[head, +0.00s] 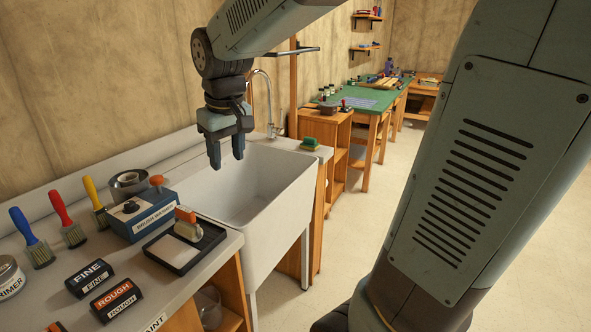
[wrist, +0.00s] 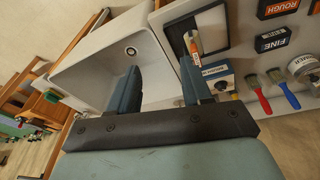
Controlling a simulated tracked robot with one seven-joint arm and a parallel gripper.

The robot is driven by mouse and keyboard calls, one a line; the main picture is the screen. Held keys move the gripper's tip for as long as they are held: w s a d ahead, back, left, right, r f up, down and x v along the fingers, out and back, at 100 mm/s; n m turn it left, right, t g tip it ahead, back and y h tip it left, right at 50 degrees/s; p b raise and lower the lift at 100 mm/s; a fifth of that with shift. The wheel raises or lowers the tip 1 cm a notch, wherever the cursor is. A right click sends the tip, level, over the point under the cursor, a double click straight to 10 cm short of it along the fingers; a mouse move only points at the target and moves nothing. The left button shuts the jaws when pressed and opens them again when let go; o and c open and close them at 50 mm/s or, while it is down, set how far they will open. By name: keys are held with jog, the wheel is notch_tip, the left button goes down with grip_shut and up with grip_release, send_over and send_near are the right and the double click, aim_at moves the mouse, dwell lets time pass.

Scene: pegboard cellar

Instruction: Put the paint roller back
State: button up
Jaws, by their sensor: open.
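The paint roller (head: 187,227), with an orange handle and a pale roller part, rests in a black-rimmed tray (head: 158,252) on the counter. It also shows in the wrist view (wrist: 195,42), in the tray (wrist: 177,22) at upper right. My gripper (head: 227,158) is open and empty, pointing down above the sink, behind and to the right of the roller. In the wrist view its fingers (wrist: 158,78) are spread with nothing between them.
A blue labelled box (head: 143,215) stands beside the tray. The white sink (head: 262,190) is empty. A sponge (head: 310,144) sits behind it.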

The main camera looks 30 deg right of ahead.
jog(key=s+d+m+t, duration=0.1)
jog(key=s+d+m, duration=0.1)
jog(key=s+d, duration=0.2)
jog(key=s+d+m+t, duration=0.1)
jog(key=s+d, duration=0.3)
jog(key=s, duration=0.7)
jog(key=shift+d+r+m+t, duration=0.25)
jog(key=shift+r+m+t, duration=0.15)
jog(key=shift+t, duration=0.1)
jog(key=shift+c, duration=0.6)
